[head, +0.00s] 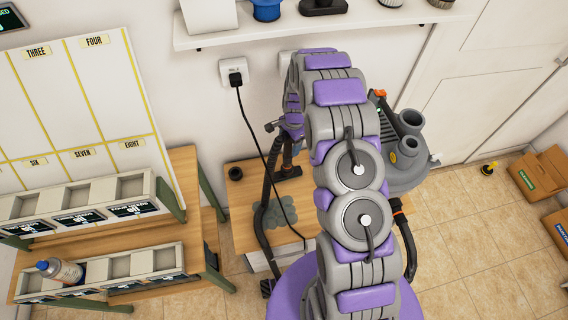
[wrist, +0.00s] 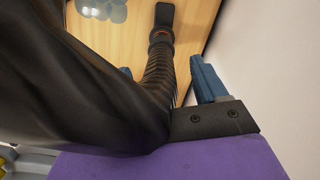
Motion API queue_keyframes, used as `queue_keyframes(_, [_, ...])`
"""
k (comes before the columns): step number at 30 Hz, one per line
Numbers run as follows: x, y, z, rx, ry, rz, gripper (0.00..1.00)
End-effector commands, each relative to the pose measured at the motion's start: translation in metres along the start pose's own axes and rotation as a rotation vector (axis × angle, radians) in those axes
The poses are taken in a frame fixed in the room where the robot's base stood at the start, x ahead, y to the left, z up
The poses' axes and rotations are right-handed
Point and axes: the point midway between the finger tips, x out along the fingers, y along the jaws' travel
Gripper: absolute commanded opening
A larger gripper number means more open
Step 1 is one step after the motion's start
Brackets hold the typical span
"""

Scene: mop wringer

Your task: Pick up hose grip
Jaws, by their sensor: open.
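In the wrist view, a dark hose grip (wrist: 100,95) curves close across the left and centre. Its narrower ribbed stretch (wrist: 158,75) runs away to an orange ring and a flat black end over the wooden surface. My gripper (wrist: 166,78) is open, with one blue finger right of the ribbed stretch and the other mostly hidden behind the dark shape at left. The ribbed stretch lies between them; contact cannot be told. In the head view, my gripper (head: 287,128) is small beside the black hose (head: 268,180), partly hidden by my arm.
A wooden tabletop (head: 240,205) lies below, with grey discs (head: 280,211) and a black ring (head: 235,173) on it. A grey vacuum (head: 405,165) stands right, partly behind my arm. A black cord hangs from the wall outlet (head: 235,73). A shelf (head: 340,22) runs above.

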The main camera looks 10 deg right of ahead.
Motion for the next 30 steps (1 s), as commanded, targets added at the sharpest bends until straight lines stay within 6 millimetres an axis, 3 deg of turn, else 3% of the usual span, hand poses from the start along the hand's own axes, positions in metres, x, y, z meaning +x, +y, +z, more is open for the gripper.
queue_keyframes(3, [0.028, 0.003, -0.004, 0.001, -0.007, 0.003, 0.72])
queue_keyframes(9, [0.064, 0.002, -0.002, 0.001, -0.005, 0.002, 0.72])
queue_keyframes(17, [0.083, -0.002, 0.005, 0.001, 0.004, 0.002, 0.72])
queue_keyframes(27, [0.126, -0.005, 0.003, 0.000, -0.004, 0.001, 0.72])
queue_keyframes(30, [0.128, -0.005, 0.002, 0.001, -0.004, 0.000, 0.72])
